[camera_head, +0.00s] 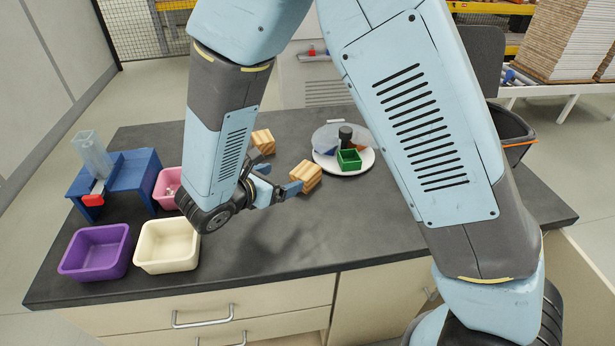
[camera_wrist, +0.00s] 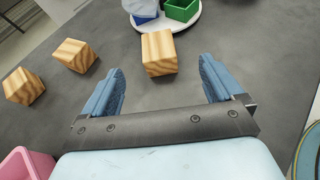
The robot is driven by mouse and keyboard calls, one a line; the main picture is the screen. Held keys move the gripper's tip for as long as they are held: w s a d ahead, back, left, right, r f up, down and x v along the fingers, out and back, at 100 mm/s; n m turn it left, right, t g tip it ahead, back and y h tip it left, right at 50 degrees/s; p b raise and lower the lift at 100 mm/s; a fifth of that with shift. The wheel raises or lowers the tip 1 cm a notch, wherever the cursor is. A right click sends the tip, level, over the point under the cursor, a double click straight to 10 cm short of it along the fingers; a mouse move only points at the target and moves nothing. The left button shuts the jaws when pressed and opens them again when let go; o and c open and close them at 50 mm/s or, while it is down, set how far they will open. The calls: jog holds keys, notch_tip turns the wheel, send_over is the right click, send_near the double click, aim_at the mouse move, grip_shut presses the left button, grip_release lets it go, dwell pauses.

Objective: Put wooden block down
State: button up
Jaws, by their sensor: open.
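A striped wooden block (camera_wrist: 158,53) lies on the dark tabletop just ahead of my gripper (camera_wrist: 162,82), centred between the two blue fingers. The fingers are open and spread wider than the block, with clear space around it. In the head view this block (camera_head: 306,176) is at the tips of my gripper (camera_head: 282,190). Two more wooden blocks (camera_wrist: 75,55) (camera_wrist: 23,86) stand to the left in the wrist view. In the head view, wood shows behind my wrist (camera_head: 264,141), partly hidden by the arm.
A round white tray (camera_head: 325,166) with a green box (camera_head: 349,160) stands beyond the block. Purple (camera_head: 96,253), cream (camera_head: 167,247) and pink (camera_head: 166,190) bins and a blue stand (camera_head: 131,176) are on the left. The table's right front is clear.

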aim_at(302, 173)
jog(key=shift+w+a+f+n, duration=0.2)
jog(key=shift+f+n, duration=0.1)
jog(key=shift+f, duration=0.1)
jog(key=shift+y, duration=0.3)
jog(key=x, duration=0.7)
jog(key=shift+w+d, duration=0.25)
jog(key=shift+w, duration=0.05)
jog(key=shift+f+x, duration=0.15)
jog(key=shift+x, duration=1.2)
jog(key=shift+f+x, duration=0.15)
jog(key=shift+x, duration=1.15)
jog(key=shift+s, duration=0.1)
jog(key=shift+c, duration=0.4)
